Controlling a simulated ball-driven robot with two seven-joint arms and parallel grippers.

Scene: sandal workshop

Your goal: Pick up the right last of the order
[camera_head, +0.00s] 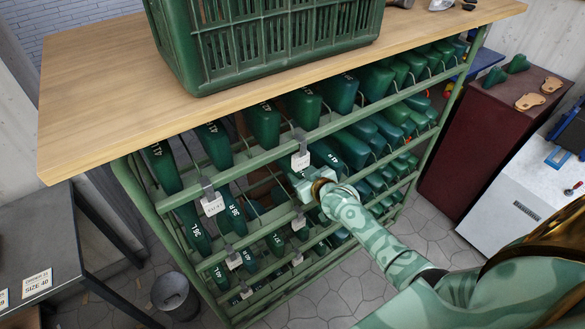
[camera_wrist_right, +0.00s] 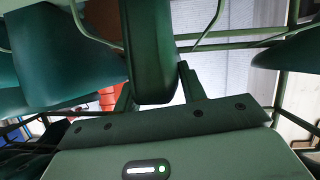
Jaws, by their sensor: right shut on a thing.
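My right gripper (camera_head: 308,184) reaches into the upper middle part of the green rack (camera_head: 232,158). In the wrist view, the right gripper (camera_wrist_right: 157,92) is shut on a dark green last (camera_wrist_right: 151,45), with one finger on each side. In the head view I cannot clearly make out the held last or its label, as the gripper and rack rails cover it. Other green lasts hang around it, including one marked 38 R (camera_head: 234,212) and one marked 38 L (camera_head: 194,232). A card reading size 40 (camera_head: 38,282) lies at the left. My left gripper is not in view.
A green crate (camera_head: 262,48) stands on the wooden rack top (camera_head: 110,95). Rack rails and neighbouring lasts closely surround the gripper. A grey bin (camera_head: 175,296) stands at the lower left. A dark red cabinet (camera_head: 480,140) and a white cabinet (camera_head: 520,190) stand at the right.

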